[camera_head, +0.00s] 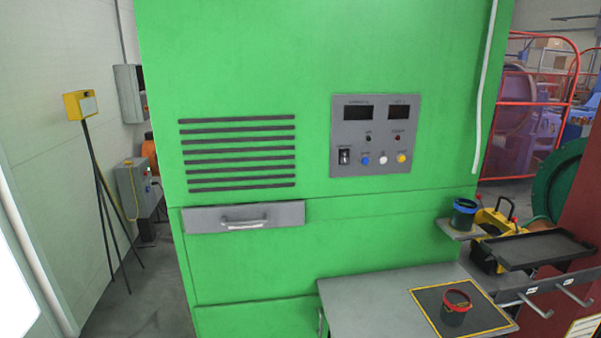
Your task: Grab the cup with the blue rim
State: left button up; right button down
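The cup with the blue rim (464,214) is a dark green cup. It stands upright on a small grey shelf (446,230) at the right edge of the green cabinet. A second dark green cup with a red rim (456,307) stands lower down on a dark mat with a yellow border (428,296). Neither of my grippers shows in the head view.
A grey table (370,309) carries the mat; its left part is bare. A black tray (530,249) and grey hooks (540,290) are at the right. The green cabinet (260,90) has a control panel (376,136) and a drawer (243,217).

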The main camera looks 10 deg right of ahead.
aim_at(465, 210)
jog(key=z, duration=1.25)
jog(key=l+u, duration=0.1)
jog(key=i, duration=0.05)
